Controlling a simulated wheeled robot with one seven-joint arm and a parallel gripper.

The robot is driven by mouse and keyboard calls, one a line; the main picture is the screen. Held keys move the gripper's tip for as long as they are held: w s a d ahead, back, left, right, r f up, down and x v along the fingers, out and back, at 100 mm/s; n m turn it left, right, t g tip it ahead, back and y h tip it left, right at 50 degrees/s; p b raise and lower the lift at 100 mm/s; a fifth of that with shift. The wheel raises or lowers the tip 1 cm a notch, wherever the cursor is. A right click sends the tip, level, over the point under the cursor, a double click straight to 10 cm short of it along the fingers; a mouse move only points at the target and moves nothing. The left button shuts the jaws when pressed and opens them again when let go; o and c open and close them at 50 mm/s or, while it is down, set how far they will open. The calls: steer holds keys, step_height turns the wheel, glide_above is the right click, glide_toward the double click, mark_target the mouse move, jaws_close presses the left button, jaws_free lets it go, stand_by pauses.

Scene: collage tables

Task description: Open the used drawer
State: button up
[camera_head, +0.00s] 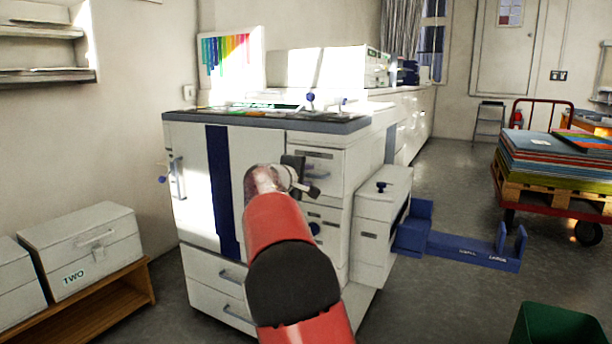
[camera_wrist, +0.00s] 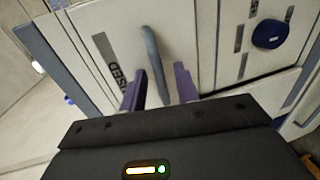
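The used drawer's front is a pale panel with a dark label strip and the word USED (camera_wrist: 122,76) in the wrist view. Its grey bar handle (camera_wrist: 153,55) runs away from the gripper. My gripper (camera_wrist: 159,85) has its two purple fingers spread, one on each side of the handle's near end, with gaps visible. In the head view, my gripper (camera_head: 312,190) is at the upper right drawer (camera_head: 322,160) of the white cabinet, and my red arm hides part of the front. The drawer looks shut.
A blue knob (camera_wrist: 270,34) is on the panel beside the drawer. A white side box (camera_head: 380,225) and a blue bracket (camera_head: 465,248) stick out at the right. A green bin (camera_head: 555,325) and a red cart (camera_head: 550,203) stand further right.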

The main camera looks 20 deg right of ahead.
jaws_close()
stand_by(0.4)
